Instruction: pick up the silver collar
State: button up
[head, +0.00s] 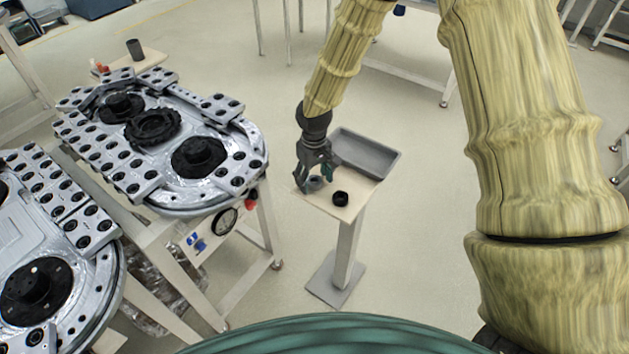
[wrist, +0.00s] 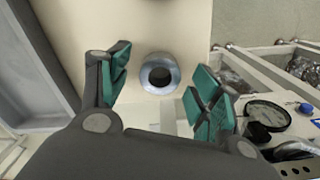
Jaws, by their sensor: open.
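The silver collar (wrist: 159,74) is a short ring with a dark hole, lying flat on the small stand's wooden top. In the wrist view it sits between and a little beyond the two teal-padded fingers of my gripper (wrist: 163,88), which are apart and empty. In the head view my gripper (head: 317,182) hangs over the stand's left part. I cannot tell the exact height of the fingertips above the top.

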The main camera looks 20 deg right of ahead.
jog(key=shift+w+f, duration=0.1)
jog(key=c, duration=1.2)
jog(key=shift+r, duration=0.2)
